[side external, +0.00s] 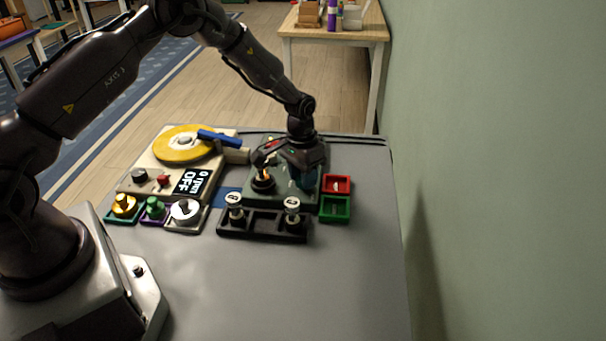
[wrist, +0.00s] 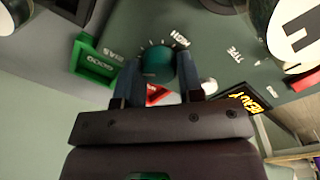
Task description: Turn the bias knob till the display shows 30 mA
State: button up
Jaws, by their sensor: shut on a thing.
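The bias knob (wrist: 157,62) is a round teal knob on a dark green panel, with white tick marks and the words BIAS and HIGH printed near it. My gripper (wrist: 159,80) is shut on the knob, one finger on each side. A small dark display (wrist: 252,101) on the same panel shows yellow letters that look like READY; no mA number is legible. In the side view the green amplifier (side external: 263,193) stands at the back of the table, with my gripper (side external: 290,172) low over it. My gripper hides the knob there.
A cream turntable (side external: 150,170) with a yellow disc stands left of the amplifier; its display (side external: 187,183) reads 0 rpm OFF. A black tray (side external: 262,231) with two white-topped tubes sits in front. Red (side external: 337,181) and green (side external: 335,208) bins stand right. The front table is clear.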

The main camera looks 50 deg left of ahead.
dwell(0.3)
jog(key=o, duration=0.9)
jog(key=shift+r, duration=0.15)
jog(key=r, duration=1.2)
jog(key=shift+a+r, duration=0.4)
